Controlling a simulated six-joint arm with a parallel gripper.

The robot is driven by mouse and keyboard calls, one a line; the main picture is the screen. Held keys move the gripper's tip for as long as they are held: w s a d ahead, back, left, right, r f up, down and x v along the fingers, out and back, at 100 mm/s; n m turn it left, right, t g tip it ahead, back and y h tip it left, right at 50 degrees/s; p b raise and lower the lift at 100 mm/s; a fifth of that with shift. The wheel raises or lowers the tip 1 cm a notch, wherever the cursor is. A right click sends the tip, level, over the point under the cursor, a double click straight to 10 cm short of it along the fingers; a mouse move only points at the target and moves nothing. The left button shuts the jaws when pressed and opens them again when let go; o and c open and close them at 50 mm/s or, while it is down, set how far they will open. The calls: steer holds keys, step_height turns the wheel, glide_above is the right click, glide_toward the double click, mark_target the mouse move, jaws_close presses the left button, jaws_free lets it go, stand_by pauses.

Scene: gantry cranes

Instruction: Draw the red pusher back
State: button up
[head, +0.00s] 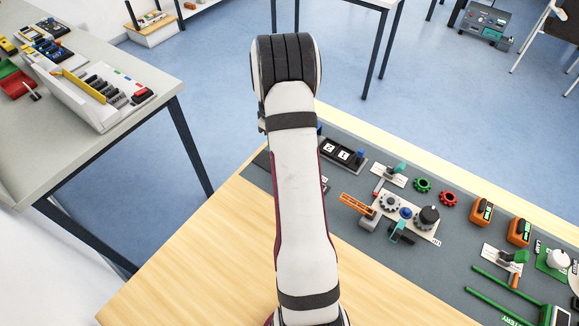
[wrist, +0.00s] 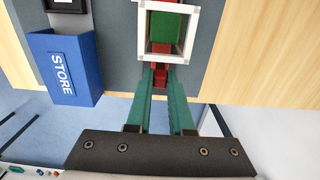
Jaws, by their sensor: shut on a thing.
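The red pusher (wrist: 160,74) shows in the wrist view just below a white square frame (wrist: 187,42). More red shows inside the frame, beside a green block (wrist: 163,27). My gripper (wrist: 161,84), with two green fingers, is shut on the pusher's near end, one finger on each side. How far the pusher reaches into the frame is partly hidden by the frame's wall. In the head view my arm covers this spot, and neither pusher nor gripper shows.
A blue STORE bin (wrist: 65,68) stands left of the pusher in the wrist view. The head view shows a grey mat (head: 340,225) with several gears, levers and orange boxes right of my arm. Bare wood (head: 215,255) lies to its left.

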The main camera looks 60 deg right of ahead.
steer(key=shift+w, duration=2.8)
jaws_close()
steer(key=o, duration=0.9)
jaws_free()
steer(key=shift+c, duration=0.2)
step_height(320, 180, up, 7)
